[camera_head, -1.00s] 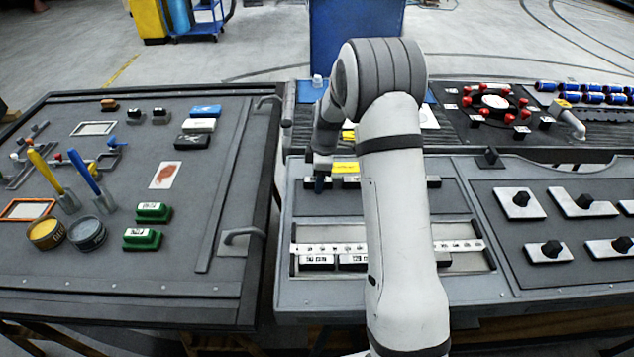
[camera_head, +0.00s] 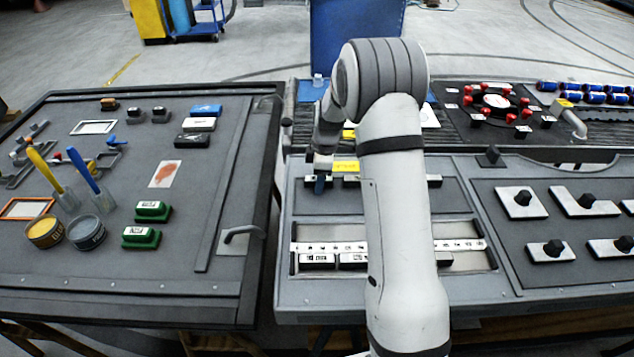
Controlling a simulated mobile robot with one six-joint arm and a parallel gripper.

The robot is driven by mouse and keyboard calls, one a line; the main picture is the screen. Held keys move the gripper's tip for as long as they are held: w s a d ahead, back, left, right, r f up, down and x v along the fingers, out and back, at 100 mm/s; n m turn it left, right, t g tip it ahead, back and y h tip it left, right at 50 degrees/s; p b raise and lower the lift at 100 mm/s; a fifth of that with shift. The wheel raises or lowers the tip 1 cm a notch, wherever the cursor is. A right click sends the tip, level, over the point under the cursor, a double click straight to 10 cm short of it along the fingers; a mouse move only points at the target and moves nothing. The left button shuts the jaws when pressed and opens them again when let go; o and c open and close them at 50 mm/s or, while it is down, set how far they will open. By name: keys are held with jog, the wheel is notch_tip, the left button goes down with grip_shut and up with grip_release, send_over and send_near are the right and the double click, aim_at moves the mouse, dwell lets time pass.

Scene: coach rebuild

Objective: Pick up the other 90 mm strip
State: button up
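Dark strips with white labels lie in a row on the grey panel; the leftmost strip (camera_head: 312,181) is at my gripper. More labelled strips (camera_head: 318,260) sit in the recessed tray (camera_head: 470,262) below a white numbered rail (camera_head: 330,246). My gripper (camera_head: 319,186) points down at the left end of the upper row, at the leftmost strip. Its fingers are small and dark here, so I cannot tell whether they are open or shut on the strip. My arm hides the middle of both rows. I cannot read strip lengths.
A yellow label (camera_head: 346,167) lies behind the upper row. Black knobs on pale plates (camera_head: 520,203) stand at the right. The left table holds green blocks (camera_head: 153,211), tins (camera_head: 86,232) and brushes. A raised handle (camera_head: 244,235) stands at its right edge.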

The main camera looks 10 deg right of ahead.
jog(key=c, duration=1.1)
